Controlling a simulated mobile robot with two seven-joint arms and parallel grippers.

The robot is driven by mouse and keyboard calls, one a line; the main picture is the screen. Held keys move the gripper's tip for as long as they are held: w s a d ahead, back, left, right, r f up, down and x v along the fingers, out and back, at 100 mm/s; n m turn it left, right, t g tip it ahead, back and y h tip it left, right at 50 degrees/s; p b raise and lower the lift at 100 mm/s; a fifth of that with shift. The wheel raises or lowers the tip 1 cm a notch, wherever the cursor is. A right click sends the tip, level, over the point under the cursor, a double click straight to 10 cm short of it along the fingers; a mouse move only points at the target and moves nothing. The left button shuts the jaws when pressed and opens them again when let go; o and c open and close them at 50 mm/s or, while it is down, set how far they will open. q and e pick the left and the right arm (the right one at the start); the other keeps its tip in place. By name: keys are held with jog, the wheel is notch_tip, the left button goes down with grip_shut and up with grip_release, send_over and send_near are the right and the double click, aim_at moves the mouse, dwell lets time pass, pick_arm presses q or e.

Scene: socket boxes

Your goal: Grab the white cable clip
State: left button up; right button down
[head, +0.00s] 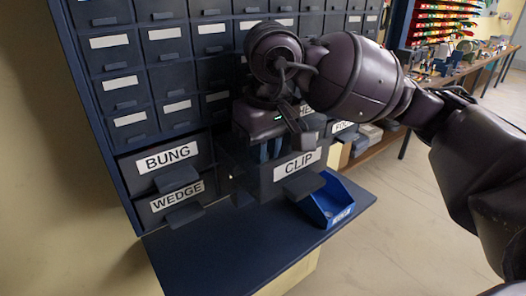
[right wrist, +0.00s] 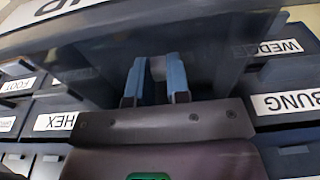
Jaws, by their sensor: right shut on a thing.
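The drawer marked CLIP (head: 265,178) is pulled far out of the cabinet. My right gripper (head: 270,152) reaches down into it from above, its blue fingertips partly hidden by the drawer's front wall. In the right wrist view the two blue fingers (right wrist: 156,82) stand inside the drawer, a narrow gap apart. A small pale piece, which looks like the white cable clip (right wrist: 157,68), shows between them, and the gripper is shut on it. Most of the clip is hidden. My left gripper is not in view.
Drawers marked BUNG (head: 168,157) and WEDGE (head: 178,196) are at the left. A blue open bin (head: 328,205) stands on the dark shelf (head: 230,250) just right of the CLIP drawer. The shelf's front left is clear. A workbench (head: 455,75) stands behind at right.

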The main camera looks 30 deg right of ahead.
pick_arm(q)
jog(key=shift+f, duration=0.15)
pick_arm(e)
jog(key=shift+r, duration=0.1)
jog(key=shift+s+r+b, duration=0.2)
jog(key=shift+r+b, duration=0.05)
jog(key=shift+b, duration=0.05)
notch_tip(320, 180, up, 6)
jog(key=shift+r+b, duration=0.15)
jog(key=shift+b, duration=0.15)
pick_arm(q)
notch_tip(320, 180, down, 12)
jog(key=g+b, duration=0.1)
jog(key=b, duration=1.1)
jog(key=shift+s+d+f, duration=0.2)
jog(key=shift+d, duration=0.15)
pick_arm(e)
jog(key=s+d, duration=0.3)
jog(key=s, duration=1.6)
